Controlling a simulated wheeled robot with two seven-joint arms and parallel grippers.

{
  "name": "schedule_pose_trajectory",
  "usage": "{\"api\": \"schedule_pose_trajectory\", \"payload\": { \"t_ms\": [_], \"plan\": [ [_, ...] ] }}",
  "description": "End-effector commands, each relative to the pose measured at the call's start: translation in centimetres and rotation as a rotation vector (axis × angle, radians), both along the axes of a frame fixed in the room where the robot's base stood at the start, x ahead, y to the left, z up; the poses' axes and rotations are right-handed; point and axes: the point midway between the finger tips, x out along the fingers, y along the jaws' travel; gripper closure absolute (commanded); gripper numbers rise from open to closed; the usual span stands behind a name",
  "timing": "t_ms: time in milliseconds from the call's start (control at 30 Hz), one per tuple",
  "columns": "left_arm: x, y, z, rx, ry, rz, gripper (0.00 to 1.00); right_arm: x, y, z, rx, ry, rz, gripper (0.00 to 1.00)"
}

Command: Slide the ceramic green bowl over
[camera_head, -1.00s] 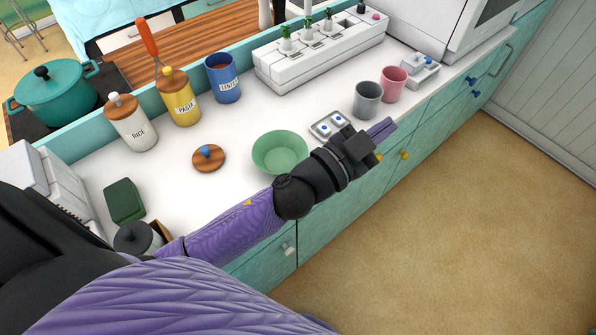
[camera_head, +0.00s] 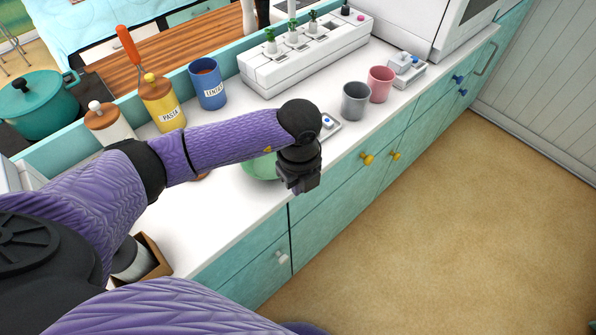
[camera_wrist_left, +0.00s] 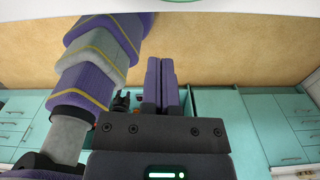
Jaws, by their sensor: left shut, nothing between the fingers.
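The green bowl (camera_head: 258,168) sits on the white counter in the head view. My left forearm and wrist cross over it and hide much of it, so only its left and lower part shows. My left gripper (camera_head: 302,188) hangs just right of the bowl, near the counter's front edge. I cannot tell whether it touches the bowl. In the left wrist view the two fingers (camera_wrist_left: 161,84) lie together, shut and empty. A thin green arc shows at that view's top edge, possibly the bowl. My right gripper is not in view.
A grey cup (camera_head: 355,101) and a pink cup (camera_head: 380,85) stand right of the bowl. A small tray (camera_head: 330,125) is partly hidden behind my wrist. The pasta canister (camera_head: 162,103) and blue lentil canister (camera_head: 207,84) stand behind my arm. A white planter (camera_head: 300,55) is at the back.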

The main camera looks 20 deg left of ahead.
Motion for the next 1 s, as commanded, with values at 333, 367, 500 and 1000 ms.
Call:
{"api": "schedule_pose_trajectory", "payload": {
  "t_ms": [333, 367, 500, 1000],
  "plan": [
    [1.6, 2.7, -2.9, -0.001, 0.0, 0.001, 1.0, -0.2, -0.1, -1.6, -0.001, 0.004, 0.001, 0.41],
    [1.8, 2.9, -2.9, -0.001, 0.0, 0.0, 1.0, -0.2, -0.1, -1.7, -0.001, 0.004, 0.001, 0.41],
    [2.1, 3.4, -2.8, -0.002, -0.001, -0.001, 1.0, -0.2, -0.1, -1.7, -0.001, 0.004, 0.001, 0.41],
    [4.1, 6.7, -3.2, 0.0, 0.0, 0.005, 1.0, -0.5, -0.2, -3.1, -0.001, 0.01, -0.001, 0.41]
  ]
}}
